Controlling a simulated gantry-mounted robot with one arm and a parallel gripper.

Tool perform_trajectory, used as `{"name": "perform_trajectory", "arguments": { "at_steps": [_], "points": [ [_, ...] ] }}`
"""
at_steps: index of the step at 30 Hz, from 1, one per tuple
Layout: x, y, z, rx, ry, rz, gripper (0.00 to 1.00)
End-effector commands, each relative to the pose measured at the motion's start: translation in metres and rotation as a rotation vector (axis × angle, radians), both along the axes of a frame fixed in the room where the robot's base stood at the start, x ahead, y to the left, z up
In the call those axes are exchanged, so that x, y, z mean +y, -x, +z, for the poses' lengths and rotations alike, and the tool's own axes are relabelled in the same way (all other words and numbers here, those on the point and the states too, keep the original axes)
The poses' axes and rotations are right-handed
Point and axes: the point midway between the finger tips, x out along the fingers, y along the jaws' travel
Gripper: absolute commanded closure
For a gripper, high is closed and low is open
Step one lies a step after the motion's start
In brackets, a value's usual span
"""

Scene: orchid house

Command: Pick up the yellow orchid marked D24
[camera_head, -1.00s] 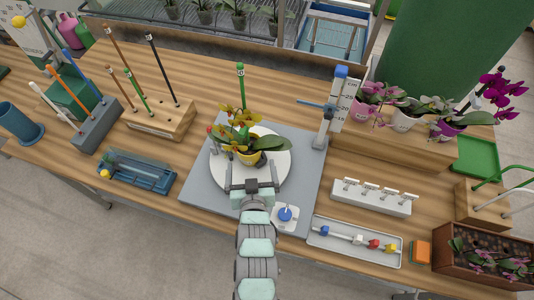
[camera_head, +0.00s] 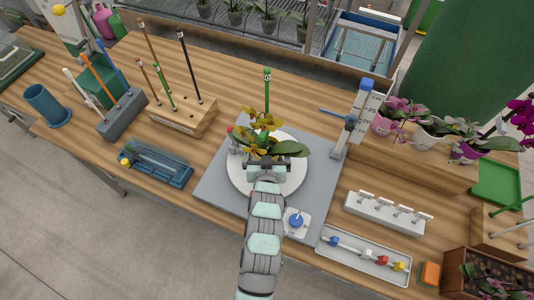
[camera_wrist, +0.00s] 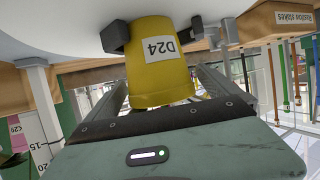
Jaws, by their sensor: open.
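The yellow orchid (camera_head: 262,124) stands upright on a round white turntable (camera_head: 293,182) in the head view, with yellow-brown flowers and green leaves. Its pot is mostly hidden there by my gripper (camera_head: 275,163). In the wrist view, which looks upside down, the yellow pot (camera_wrist: 160,68) carries a label (camera_wrist: 160,48) reading D24. My gripper (camera_wrist: 156,36) is open, with one dark fingertip on each side of the pot. I cannot tell whether either fingertip touches it.
A grey board (camera_head: 225,198) lies under the turntable. A scale post (camera_head: 358,118) with a blue arm stands to the right. A green stake (camera_head: 267,90) rises behind the orchid. A stake holder (camera_head: 185,120) is left; a clip rack (camera_head: 388,213) and tray (camera_head: 360,262) are right.

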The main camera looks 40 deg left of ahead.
Motion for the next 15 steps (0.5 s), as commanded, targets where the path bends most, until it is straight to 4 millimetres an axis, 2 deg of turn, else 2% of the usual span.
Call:
{"name": "perform_trajectory", "arguments": {
  "at_steps": [8, 15],
  "points": [
    [0.0032, -0.0029, -0.0031, 0.001, 0.001, 0.000, 0.00],
    [0.0031, -0.0030, -0.0027, 0.001, 0.001, 0.000, 0.20]
  ]
}}
